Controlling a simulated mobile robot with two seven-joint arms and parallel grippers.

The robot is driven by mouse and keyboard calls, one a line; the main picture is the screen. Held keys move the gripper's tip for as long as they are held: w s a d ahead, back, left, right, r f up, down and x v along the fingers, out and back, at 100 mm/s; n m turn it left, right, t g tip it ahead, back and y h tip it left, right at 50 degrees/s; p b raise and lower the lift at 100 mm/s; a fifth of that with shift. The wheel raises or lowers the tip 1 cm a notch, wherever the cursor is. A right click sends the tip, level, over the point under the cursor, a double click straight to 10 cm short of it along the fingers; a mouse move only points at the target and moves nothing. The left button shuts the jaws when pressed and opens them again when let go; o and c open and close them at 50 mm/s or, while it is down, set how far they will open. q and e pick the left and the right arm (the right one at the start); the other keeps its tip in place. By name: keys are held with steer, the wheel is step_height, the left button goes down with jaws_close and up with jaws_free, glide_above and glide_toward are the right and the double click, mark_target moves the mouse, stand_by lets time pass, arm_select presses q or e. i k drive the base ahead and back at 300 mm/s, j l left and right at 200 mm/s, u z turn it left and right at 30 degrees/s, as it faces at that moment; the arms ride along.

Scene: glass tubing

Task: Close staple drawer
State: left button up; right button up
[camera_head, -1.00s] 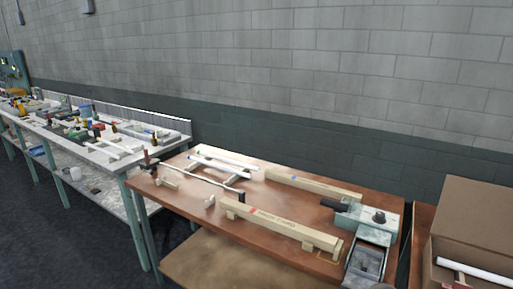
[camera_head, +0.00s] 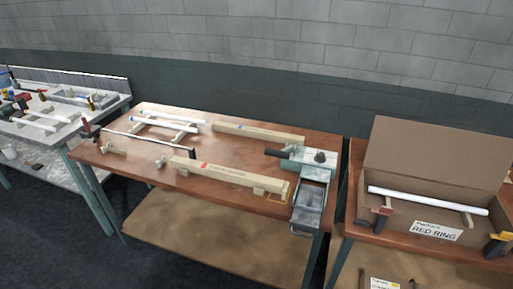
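The staple drawer (camera_head: 308,204) is a grey metal drawer pulled out toward the front below a pale green machine (camera_head: 309,160) with a black knob and a dark handle. The machine sits at the right end of the brown wooden table. The drawer projects past the table's front edge, and dark contents show inside it. Neither of my grippers shows in the head view.
Long wooden boxes (camera_head: 228,174) and white tubes lie on the table. At right, an open cardboard box (camera_head: 436,152) labelled RED RING holds a white tube on another table. A cluttered bench (camera_head: 60,138) stands at left. Dark floor (camera_head: 50,230) is clear at lower left.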

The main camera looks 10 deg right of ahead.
mark_target(305, 219)
steer(key=i+j+z, duration=0.15)
steer(key=j+z, duration=0.15)
steer(key=j, duration=0.4)
steer(key=j+z, duration=0.3)
steer(key=j, duration=0.45)
